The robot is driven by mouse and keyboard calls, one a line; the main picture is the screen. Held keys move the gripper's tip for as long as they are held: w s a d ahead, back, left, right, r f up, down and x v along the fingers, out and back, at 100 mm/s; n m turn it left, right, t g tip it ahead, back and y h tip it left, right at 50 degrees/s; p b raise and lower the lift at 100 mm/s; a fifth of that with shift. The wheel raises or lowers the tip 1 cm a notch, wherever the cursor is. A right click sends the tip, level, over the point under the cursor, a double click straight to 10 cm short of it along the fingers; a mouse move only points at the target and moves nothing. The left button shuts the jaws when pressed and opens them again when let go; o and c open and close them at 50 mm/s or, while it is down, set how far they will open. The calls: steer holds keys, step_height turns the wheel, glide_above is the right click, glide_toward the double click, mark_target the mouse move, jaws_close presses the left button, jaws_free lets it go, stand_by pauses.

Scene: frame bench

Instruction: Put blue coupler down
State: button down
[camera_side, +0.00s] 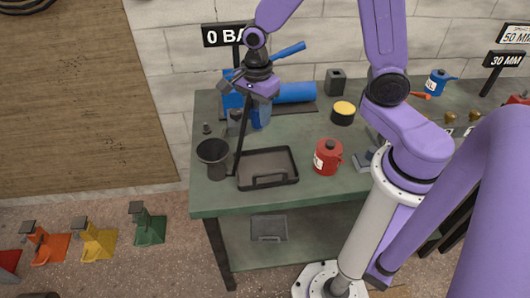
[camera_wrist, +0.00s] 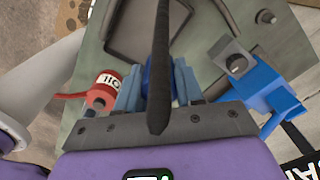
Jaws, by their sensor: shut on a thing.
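My gripper (camera_side: 254,105) is over the back left part of the green bench (camera_side: 300,135). In the wrist view my gripper (camera_wrist: 158,88) has its two blue-grey fingers closed on a blue piece, the blue coupler (camera_wrist: 150,74). A dark rod in front of the camera hides much of the coupler. In the side view the coupler (camera_side: 262,114) shows as a small blue shape below the gripper. I cannot tell whether it touches the bench.
A dark tray (camera_side: 268,183) and a dark cup (camera_side: 213,153) stand at the front left; a red oil can (camera_side: 327,158) is right of the tray. A blue device (camera_side: 295,93) lies behind my gripper. A yellow-topped tin (camera_side: 343,111) stands further right.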

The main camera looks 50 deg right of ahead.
steer(key=s+d, duration=0.2)
steer(key=s, duration=1.5)
glide_above(265, 170)
steer(key=f, duration=0.9)
steer(key=shift+s+d+f, duration=0.1)
steer(key=shift+s+f, duration=0.15)
steer(key=shift+f, duration=0.1)
steer(key=shift+w+f, duration=0.15)
steer(key=shift+f, duration=0.1)
steer(key=shift+w+f, duration=0.1)
steer(key=shift+f, duration=1.5)
steer(key=shift+f, duration=0.1)
steer(key=c, duration=0.7)
jaws_free()
